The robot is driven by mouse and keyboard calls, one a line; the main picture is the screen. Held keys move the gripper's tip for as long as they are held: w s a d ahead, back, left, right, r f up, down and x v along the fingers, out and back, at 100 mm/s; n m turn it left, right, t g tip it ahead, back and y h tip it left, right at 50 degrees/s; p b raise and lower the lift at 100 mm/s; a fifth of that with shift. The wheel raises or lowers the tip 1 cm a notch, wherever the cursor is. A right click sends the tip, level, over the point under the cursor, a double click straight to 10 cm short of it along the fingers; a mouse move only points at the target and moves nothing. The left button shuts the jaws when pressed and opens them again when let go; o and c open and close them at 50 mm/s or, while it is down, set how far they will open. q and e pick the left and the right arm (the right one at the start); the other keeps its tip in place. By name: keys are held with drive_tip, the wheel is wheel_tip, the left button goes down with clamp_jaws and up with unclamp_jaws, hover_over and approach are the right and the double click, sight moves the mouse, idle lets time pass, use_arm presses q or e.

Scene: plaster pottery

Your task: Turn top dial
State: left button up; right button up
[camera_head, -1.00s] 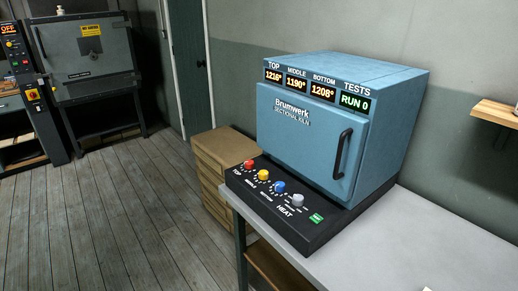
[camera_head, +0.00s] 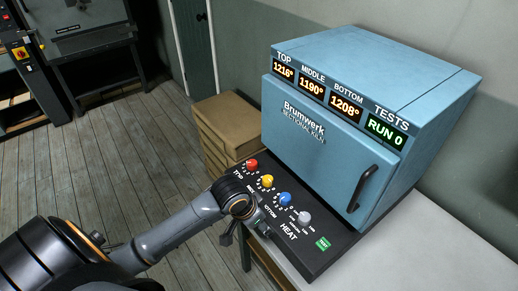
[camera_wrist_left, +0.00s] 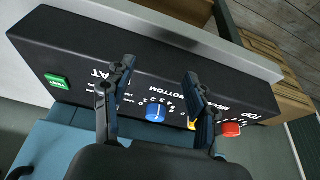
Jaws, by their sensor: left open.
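The top dial (camera_head: 252,165) is a red knob at the left end of the black control panel (camera_head: 318,262). It also shows in the left wrist view (camera_wrist_left: 231,130), just beyond one finger. Beside it are the yellow middle dial (camera_head: 267,181), the blue bottom dial (camera_head: 285,199) and the grey heat dial (camera_head: 304,218). My left gripper (camera_head: 243,236) is by the panel's front edge, apart from the red dial. In the left wrist view my left gripper (camera_wrist_left: 155,82) is open and empty, with the blue dial showing between its fingers. My right gripper is out of view.
The blue kiln (camera_head: 317,137) stands behind the panel on a light table (camera_head: 420,245). Its displays read 1216°, 1190°, 1208° and RUN 0. A green button (camera_head: 322,243) sits at the panel's right end.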

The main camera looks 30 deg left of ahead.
use_arm(q)
drive_tip(key=w+a, duration=0.1)
drive_tip(key=w+a+r, duration=0.1)
drive_tip(key=w, duration=0.1)
drive_tip(key=w+a+r, duration=0.1)
drive_tip(key=shift+w+a, duration=0.2)
drive_tip(key=shift+w, duration=0.05)
drive_tip(key=w+a+r+n, duration=0.1)
drive_tip(key=w+a+r, duration=0.5)
drive_tip(key=a+r, duration=0.1)
drive_tip(key=n+y, duration=0.1)
drive_tip(key=n, duration=0.1)
approach(252, 163)
drive_tip(key=p+x, duration=0.2)
drive_tip(key=x, duration=0.5)
drive_tip(key=shift+w+f+m+p, duration=0.3)
drive_tip(key=shift+w+f+p, duration=0.05)
drive_tip(key=shift+f, duration=0.5)
drive_tip(key=shift+t, duration=0.3)
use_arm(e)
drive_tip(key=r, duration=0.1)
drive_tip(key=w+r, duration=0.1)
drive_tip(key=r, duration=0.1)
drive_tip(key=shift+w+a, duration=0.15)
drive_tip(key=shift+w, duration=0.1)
use_arm(q)
drive_tip(key=c, duration=1.1)
drive_tip(key=shift+c, duration=0.2)
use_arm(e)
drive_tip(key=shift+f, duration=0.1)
